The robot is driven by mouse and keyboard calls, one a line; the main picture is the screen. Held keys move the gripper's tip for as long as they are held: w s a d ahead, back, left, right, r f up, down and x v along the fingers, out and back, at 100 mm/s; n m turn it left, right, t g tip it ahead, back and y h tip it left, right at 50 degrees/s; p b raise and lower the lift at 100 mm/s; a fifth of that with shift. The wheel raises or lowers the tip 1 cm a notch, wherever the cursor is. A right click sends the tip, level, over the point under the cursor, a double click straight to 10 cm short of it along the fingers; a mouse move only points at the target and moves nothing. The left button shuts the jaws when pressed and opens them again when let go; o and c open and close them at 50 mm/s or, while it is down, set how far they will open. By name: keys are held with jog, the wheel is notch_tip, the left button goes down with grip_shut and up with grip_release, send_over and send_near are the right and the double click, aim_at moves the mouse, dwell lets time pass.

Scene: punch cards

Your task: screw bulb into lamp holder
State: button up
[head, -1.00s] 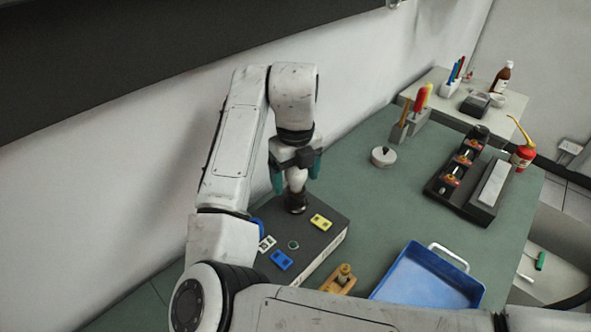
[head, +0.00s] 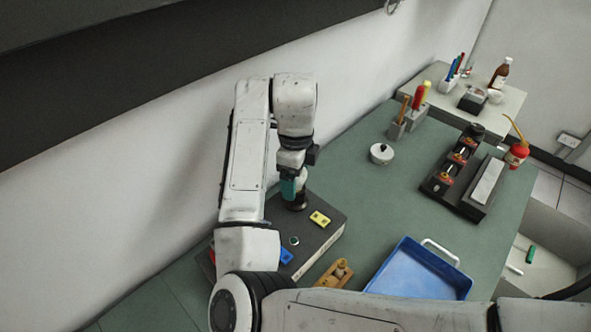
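The white bulb (head: 302,184) stands upright in the dark round lamp holder (head: 298,205) at the back of a grey box (head: 322,236). How deep its base sits is too small to tell. My gripper (head: 295,187) points down over the bulb from above. One teal finger is in front of the bulb's left side and covers part of it. The other finger is hidden, so I cannot tell whether the fingers press on the bulb.
On the box lie a yellow block (head: 319,219), a small round button (head: 294,241) and a blue block (head: 286,256). A wooden piece (head: 336,273) and a blue tray (head: 408,284) are in front. A white lidded pot (head: 381,153) and a dark rack (head: 437,188) stand right; green tabletop between is clear.

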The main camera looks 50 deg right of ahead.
jog(key=n+p, duration=0.2)
jog(key=n, duration=0.1)
jog(key=shift+r, duration=0.1)
jog(key=shift+n, duration=0.8)
